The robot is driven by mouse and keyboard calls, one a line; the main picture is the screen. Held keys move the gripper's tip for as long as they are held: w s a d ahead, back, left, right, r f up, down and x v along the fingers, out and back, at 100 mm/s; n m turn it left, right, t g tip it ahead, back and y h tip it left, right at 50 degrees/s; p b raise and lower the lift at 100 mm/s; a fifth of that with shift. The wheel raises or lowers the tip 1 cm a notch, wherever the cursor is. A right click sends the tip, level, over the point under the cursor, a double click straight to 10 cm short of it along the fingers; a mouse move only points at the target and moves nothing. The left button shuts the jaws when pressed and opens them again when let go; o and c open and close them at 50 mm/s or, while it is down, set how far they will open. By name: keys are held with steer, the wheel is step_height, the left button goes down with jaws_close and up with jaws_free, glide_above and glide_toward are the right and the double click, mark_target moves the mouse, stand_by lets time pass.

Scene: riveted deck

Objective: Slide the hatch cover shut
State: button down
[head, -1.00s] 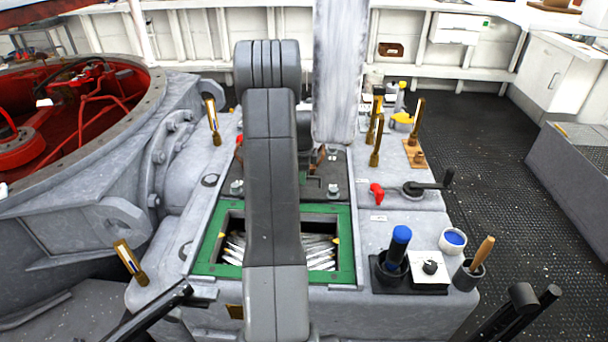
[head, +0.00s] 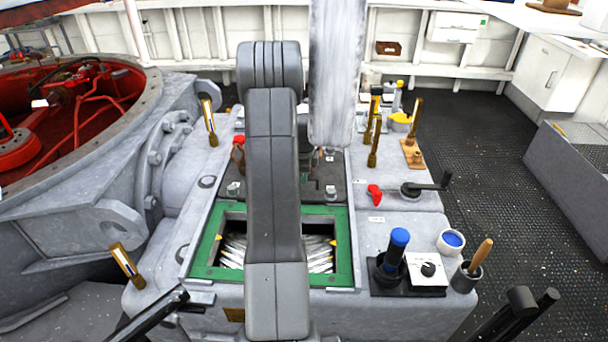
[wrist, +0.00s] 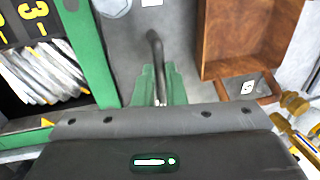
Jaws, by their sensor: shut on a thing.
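The hatch cover (head: 329,172) is a dark grey plate on the deck unit, behind the green-framed opening (head: 343,247). The opening is uncovered, with silvery contents (head: 318,253) showing inside. My arm hides the middle of both. In the wrist view, the grey cover (wrist: 122,38) carries a dark bar handle (wrist: 155,45). My gripper (wrist: 160,76) has its green fingers shut on this handle.
In the wrist view, an open brown wooden box (wrist: 240,40) is close to the right of the handle. A red-lined round opening (head: 90,110) lies left.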

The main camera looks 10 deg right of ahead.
steer(key=s+a+b, duration=0.3)
steer(key=s+b, duration=0.1)
steer(key=s, duration=1)
steer(key=s+a+b, duration=0.3)
steer(key=s+b, duration=0.1)
steer(key=s, duration=1.1)
steer(key=shift+s+b, duration=0.3)
steer(key=c, duration=1.5)
jaws_free()
steer(key=shift+s, duration=0.2)
steer(key=shift+w, duration=0.1)
steer(key=s+r+p, duration=0.1)
steer(key=r, duration=0.3)
steer(key=r+p, duration=0.1)
steer(key=r, duration=0.4)
steer(key=s+r, duration=0.1)
steer(key=r, duration=0.3)
steer(key=shift+s+a+r+p, duration=0.3)
steer(key=shift+s+p, duration=0.05)
steer(key=shift+p, duration=0.05)
steer(key=shift+f, duration=0.1)
steer(key=w+f+b, duration=0.1)
steer(key=f, duration=0.3)
steer(key=w+f+b, duration=0.1)
steer(key=f, duration=0.8)
steer(key=shift+w+d+f+b, duration=0.2)
steer(key=shift+w+d+b, duration=0.1)
steer(key=shift+w+b, duration=0.1)
